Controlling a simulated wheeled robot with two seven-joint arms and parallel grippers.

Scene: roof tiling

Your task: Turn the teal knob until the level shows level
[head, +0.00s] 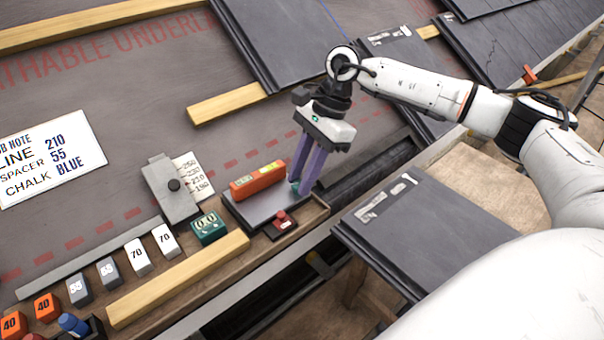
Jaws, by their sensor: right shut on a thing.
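The teal knob (295,186) shows only as a small bit at the fingertips of my right gripper (298,180). The gripper points down with its purple fingers shut on the knob, which they mostly hide. The orange level (257,181) lies on a grey plate (254,211) just left of the fingers. Its yellowish vial windows are too small to read, so I cannot tell whether it shows level. My left gripper is not in view.
A dark red item (281,221) sits in front of the plate, and a green box (208,228) stands left of it. A grey gauge block (172,188) with a number card stands further left. Several numbered spacer blocks (138,257) line the front left. A job note (48,155) lies at the left. Dark tiles (275,45) lie behind.

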